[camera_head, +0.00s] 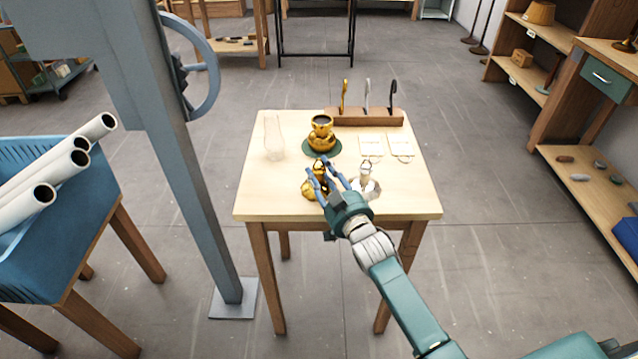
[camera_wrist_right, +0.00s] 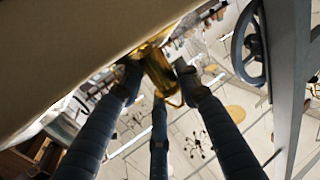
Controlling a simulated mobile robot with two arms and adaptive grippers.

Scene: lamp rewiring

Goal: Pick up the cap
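A shiny brass cap with a loop at its top (camera_head: 308,189) is at the front middle of the wooden table (camera_head: 270,203). A silver cap-like piece, also with an upright loop (camera_head: 368,188), stands to its right. My right gripper (camera_head: 321,168) comes from the front right, with its fingers around the upper part of the brass cap. In the right wrist view, the brass cap (camera_wrist_right: 157,68) sits between the fingertips with no clear gap on either side, so the gripper looks shut on it. The cap's far side is hidden. My left gripper is not in view.
A brass socket piece (camera_head: 321,128) stands on a green disc (camera_head: 332,150) behind. A clear glass chimney (camera_head: 273,138) is at the left. A wooden rack (camera_head: 375,118) with upright hooks stands at the back, with cards (camera_head: 371,143) before it. The front corners are clear.

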